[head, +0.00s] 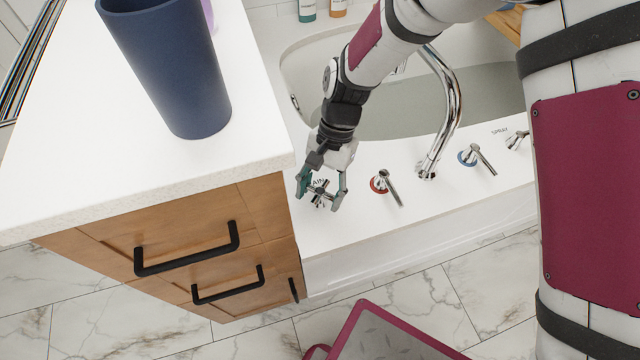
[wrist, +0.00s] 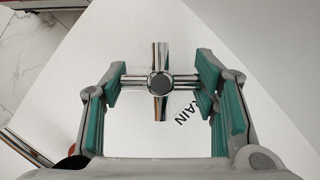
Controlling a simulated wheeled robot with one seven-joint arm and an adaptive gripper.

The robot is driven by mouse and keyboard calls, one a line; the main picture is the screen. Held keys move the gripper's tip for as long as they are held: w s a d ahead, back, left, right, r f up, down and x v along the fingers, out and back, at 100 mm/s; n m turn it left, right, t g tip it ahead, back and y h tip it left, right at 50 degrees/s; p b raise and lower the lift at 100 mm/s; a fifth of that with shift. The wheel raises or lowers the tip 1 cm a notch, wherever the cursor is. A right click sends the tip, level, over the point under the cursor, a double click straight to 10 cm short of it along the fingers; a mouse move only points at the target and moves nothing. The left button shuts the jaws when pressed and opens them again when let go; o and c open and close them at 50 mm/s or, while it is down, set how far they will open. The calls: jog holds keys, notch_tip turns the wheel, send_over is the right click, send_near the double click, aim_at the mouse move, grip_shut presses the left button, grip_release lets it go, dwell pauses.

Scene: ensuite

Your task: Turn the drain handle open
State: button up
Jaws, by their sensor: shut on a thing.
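The drain handle (head: 319,196) is a chrome cross-shaped knob on the white tub deck, at the left end of the row of controls. It shows clearly in the wrist view (wrist: 160,84), with the lettering "RAIN" visible beside it. My gripper (head: 320,193) is around the handle, its teal-padded fingers on either side. In the wrist view my gripper (wrist: 160,82) is shut on the two ends of one crossbar. The other crossbar runs between the fingers, pointing away from and toward the palm. In the head view the fingers partly hide the handle and its label.
A red-ringed lever (head: 384,185) stands just right of the handle, then the curved chrome spout (head: 445,110), a blue-ringed lever (head: 475,158) and the spray control (head: 516,139). A white-topped wooden cabinet (head: 180,230) stands close on the left, bearing a dark blue cup (head: 175,70).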

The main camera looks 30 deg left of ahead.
jog(key=n+p, duration=0.1)
jog(key=n, duration=0.1)
jog(key=n+h, duration=0.1)
jog(key=n, duration=0.1)
jog(key=shift+a+n+t+h+p, duration=0.1)
jog(key=shift+n+t+h+p, duration=0.2)
jog(key=shift+p, duration=0.1)
jog(key=n+t+h+p, duration=0.1)
jog(key=n, duration=0.3)
jog(key=shift+s+n, duration=0.1)
jog(key=shift+n, duration=0.3)
jog(key=shift+h, duration=0.4)
jog(key=o, duration=1.2)
jog(key=v, duration=1.2)
